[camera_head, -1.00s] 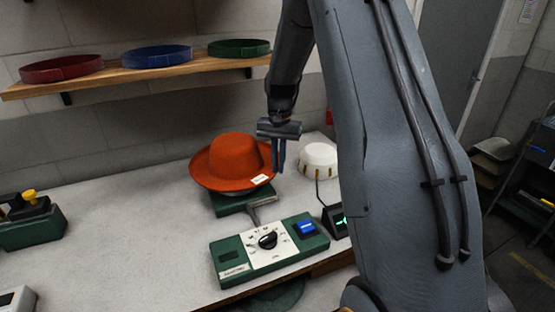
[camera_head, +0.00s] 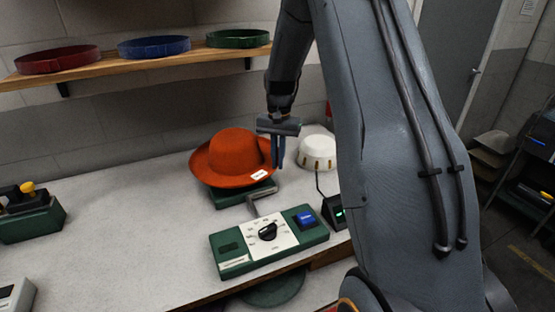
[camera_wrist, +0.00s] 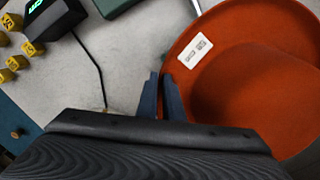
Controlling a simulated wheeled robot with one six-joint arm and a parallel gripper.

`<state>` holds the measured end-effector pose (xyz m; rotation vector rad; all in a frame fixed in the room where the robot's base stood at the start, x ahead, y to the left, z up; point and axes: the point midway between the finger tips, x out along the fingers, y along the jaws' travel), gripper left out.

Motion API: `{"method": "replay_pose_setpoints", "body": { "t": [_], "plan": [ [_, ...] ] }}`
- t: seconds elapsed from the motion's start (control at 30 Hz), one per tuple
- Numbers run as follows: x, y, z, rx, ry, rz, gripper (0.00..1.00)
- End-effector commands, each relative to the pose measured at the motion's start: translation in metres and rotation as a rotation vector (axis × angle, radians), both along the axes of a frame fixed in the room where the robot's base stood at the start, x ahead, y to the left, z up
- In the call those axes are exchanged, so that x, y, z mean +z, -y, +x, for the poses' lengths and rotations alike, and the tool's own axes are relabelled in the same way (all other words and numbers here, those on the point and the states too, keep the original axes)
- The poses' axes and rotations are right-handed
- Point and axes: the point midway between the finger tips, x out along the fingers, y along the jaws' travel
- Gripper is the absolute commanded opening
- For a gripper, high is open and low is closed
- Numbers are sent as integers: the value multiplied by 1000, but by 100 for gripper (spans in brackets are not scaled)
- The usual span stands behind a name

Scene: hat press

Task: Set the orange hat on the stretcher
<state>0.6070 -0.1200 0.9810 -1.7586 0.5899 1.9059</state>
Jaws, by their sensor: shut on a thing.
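The orange hat (camera_head: 232,153) sits crown up over a green base (camera_head: 236,197) with a grey crank handle (camera_head: 264,204) at its front. Its brim hides the top of the base, so I cannot tell whether it rests there. My gripper (camera_head: 277,163) points down at the brim's right edge, shut on it. In the wrist view the fingers (camera_wrist: 161,95) meet the brim's left edge, beside the white tag (camera_wrist: 194,50) on the orange hat (camera_wrist: 245,85). A white round block (camera_head: 317,153) with gold-coloured slots stands just right of my gripper. I cannot tell which of the two is the stretcher.
A green control box (camera_head: 268,244) with a dial and blue display stands in front. A small black display (camera_head: 334,212) is cabled behind it. A shelf (camera_head: 120,69) above holds red, blue and green bands. A green device (camera_head: 30,222) stands at left; the table between is clear.

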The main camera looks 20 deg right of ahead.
Motion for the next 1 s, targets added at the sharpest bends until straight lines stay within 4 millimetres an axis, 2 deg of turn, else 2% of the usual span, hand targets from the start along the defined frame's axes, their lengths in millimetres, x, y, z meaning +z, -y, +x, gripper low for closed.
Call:
{"method": "replay_pose_setpoints", "body": {
  "t": [0.67, 0.7, 0.8, 1.0],
  "plan": [
    [-10, 0, 0, 0, 0, 0, 0],
    [-10, 0, 0, 0, 0, 0, 10],
    [-10, 0, 0, 0, 0, 0, 27],
    [-10, 0, 0, 0, 0, 0, 29]
  ]
}}
